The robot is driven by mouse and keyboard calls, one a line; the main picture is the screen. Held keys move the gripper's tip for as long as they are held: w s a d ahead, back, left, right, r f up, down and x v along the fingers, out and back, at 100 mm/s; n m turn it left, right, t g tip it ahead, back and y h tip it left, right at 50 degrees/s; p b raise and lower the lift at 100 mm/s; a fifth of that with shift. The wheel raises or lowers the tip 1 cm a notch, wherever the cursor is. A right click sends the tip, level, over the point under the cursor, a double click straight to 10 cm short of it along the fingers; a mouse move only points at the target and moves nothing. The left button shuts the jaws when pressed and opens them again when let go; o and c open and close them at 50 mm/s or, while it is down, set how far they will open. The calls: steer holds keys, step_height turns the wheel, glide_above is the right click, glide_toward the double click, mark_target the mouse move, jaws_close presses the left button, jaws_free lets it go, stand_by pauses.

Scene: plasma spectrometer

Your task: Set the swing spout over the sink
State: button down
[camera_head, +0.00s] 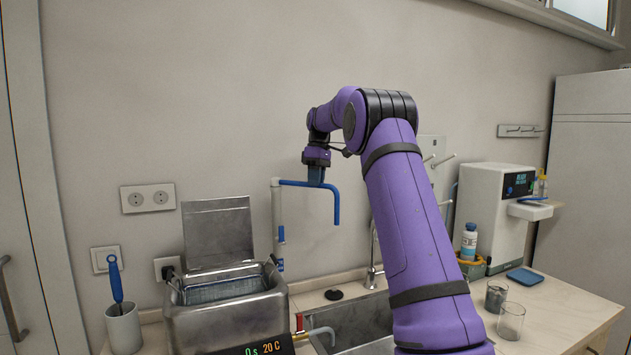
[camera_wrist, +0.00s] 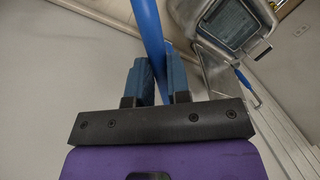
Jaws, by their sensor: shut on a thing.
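The blue swing spout (camera_head: 336,205) runs right from the top of a grey standpipe (camera_head: 276,215) on the wall and bends down at its free end. That end hangs above the left part of the steel sink (camera_head: 345,322), as far as the head view shows; my arm hides part of the sink. My gripper (camera_head: 316,178) is shut on the spout's horizontal part from above. In the wrist view the blue tube (camera_wrist: 148,30) passes between the two blue fingers of my gripper (camera_wrist: 160,85).
A steel ultrasonic bath (camera_head: 228,310) with a raised lid stands left of the sink. A faucet (camera_head: 373,262) stands behind the sink. Two glasses (camera_head: 511,322), a bottle (camera_head: 469,241) and a white instrument (camera_head: 490,205) are on the right counter. A cup with a blue brush (camera_head: 122,325) stands at left.

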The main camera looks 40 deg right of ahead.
steer(key=c, duration=1.1)
jaws_free()
steer(key=shift+w+d+r, duration=0.15)
steer(key=shift+d+r, duration=0.05)
steer(key=shift+r, duration=1)
steer(key=shift+w+d+r, duration=0.1)
steer(key=shift+d+r, duration=0.15)
steer(key=shift+r, duration=1)
steer(key=shift+w+d+r, duration=0.15)
steer(key=shift+d+r, duration=0.05)
steer(key=shift+r, duration=1)
steer(key=shift+a, duration=0.1)
